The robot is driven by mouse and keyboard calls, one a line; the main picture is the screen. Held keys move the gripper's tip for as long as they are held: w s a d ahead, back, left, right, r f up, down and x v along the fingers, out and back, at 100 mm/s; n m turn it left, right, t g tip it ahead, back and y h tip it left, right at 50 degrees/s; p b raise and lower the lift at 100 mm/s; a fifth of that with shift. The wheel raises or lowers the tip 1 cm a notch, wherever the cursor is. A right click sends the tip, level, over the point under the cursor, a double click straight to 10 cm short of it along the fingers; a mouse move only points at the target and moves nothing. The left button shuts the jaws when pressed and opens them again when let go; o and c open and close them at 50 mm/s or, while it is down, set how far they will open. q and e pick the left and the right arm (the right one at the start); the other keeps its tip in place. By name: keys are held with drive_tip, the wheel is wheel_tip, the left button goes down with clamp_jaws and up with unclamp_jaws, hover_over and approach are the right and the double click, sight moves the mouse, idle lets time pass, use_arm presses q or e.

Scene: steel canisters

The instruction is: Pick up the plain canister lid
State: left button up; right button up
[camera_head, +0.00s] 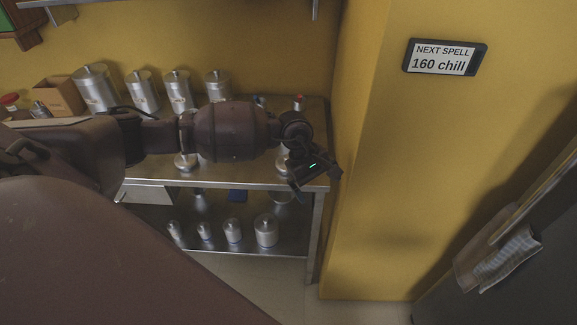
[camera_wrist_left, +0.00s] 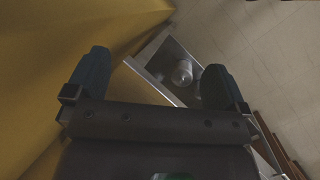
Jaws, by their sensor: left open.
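My left gripper (camera_head: 315,183) is over the right front corner of the steel table, pointing down, empty. In the left wrist view its two dark fingers (camera_wrist_left: 155,72) stand wide apart, with a steel canister (camera_wrist_left: 182,73) on the lower shelf showing between them. A round steel piece (camera_head: 186,162), perhaps a lid, lies near the table's front edge below my left arm. Another steel piece (camera_head: 283,160) is partly hidden behind the arm. I cannot tell which is the plain canister lid. My right gripper is not in view.
Several steel canisters (camera_head: 143,92) stand at the table's back, beside a cardboard box (camera_head: 60,97). More canisters (camera_head: 266,230) stand on the lower shelf. A yellow wall (camera_head: 370,220) rises close to the table's right end. My left arm covers much of the tabletop.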

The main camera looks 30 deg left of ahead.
use_arm(q)
drive_tip(key=w+a+r+m+t+y, duration=0.1)
drive_tip(key=w+a+r+m+y, duration=0.15)
drive_tip(key=a, duration=0.35)
drive_tip(key=w+a+r+m+y, duration=0.1)
drive_tip(key=w+a+y, duration=0.3)
drive_tip(key=a, duration=0.3)
drive_tip(key=x, duration=0.2)
drive_tip(key=b+x, duration=0.1)
drive_tip(key=x, duration=0.1)
drive_tip(key=shift+s+d, duration=0.1)
drive_tip(key=shift+d, duration=0.1)
drive_tip(key=shift+a+f, duration=0.15)
drive_tip(key=shift+f, duration=0.55)
drive_tip(key=x, duration=0.3)
drive_tip(key=shift+w+f, duration=0.2)
drive_tip(key=shift+w, duration=0.05)
drive_tip(key=shift+w+a+f+b, duration=0.1)
drive_tip(key=shift+f+b, duration=0.2)
drive_tip(key=shift+f, duration=0.25)
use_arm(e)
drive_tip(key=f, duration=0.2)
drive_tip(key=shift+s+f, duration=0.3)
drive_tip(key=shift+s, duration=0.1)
use_arm(q)
drive_tip(key=shift+c, duration=0.2)
